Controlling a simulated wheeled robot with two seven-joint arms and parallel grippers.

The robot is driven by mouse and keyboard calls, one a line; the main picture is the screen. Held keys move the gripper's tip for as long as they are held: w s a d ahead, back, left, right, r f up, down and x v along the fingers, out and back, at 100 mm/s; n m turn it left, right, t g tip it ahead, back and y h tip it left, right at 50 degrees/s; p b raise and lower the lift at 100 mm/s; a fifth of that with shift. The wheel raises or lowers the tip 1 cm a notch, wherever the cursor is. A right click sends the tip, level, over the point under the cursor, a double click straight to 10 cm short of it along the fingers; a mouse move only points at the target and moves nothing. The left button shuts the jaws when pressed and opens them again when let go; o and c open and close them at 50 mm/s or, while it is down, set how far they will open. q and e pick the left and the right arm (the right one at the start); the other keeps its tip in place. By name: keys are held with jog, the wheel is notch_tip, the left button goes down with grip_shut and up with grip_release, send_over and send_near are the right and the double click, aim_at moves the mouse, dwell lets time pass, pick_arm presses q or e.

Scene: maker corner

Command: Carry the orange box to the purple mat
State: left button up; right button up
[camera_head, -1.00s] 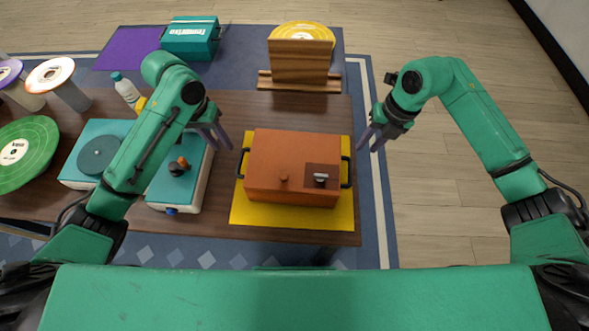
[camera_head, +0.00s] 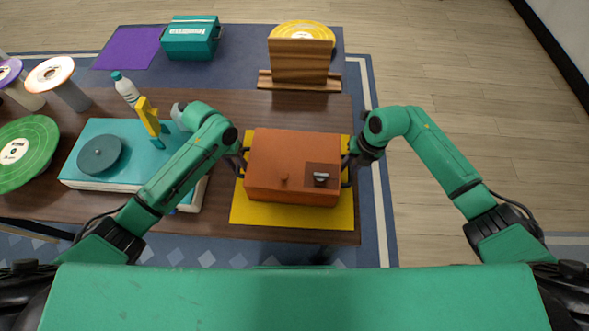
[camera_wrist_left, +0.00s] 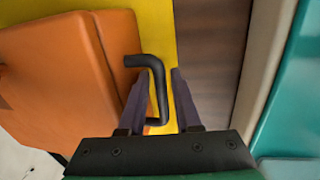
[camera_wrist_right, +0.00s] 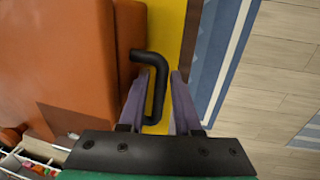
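The orange box (camera_head: 270,160) sits on a yellow mat (camera_head: 290,215) at the front right of the table, with a black handle on each side. The purple mat (camera_head: 125,48) lies bare at the far left. My left gripper (camera_wrist_left: 160,85) is at the left handle (camera_wrist_left: 157,75), its fingers on either side of the bar and still apart. My right gripper (camera_wrist_right: 160,85) is at the right handle (camera_wrist_right: 158,85) in the same way, with a small gap beside the bar. In the head view both fingertips are largely hidden.
A teal box (camera_head: 190,40) stands right next to the purple mat. A wooden stand (camera_head: 298,62) with a yellow disc is at the far right. A turntable (camera_head: 120,140), a bottle (camera_head: 125,88), spools (camera_head: 65,85) and a green record (camera_head: 25,150) crowd the left.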

pick_arm(q)
grip_shut()
pick_arm(e)
grip_shut()
pick_arm(q)
jog(key=shift+w+r, duration=0.15)
pick_arm(e)
jog(key=shift+w+r, duration=0.1)
jog(key=shift+w, duration=0.05)
dwell(0.7)
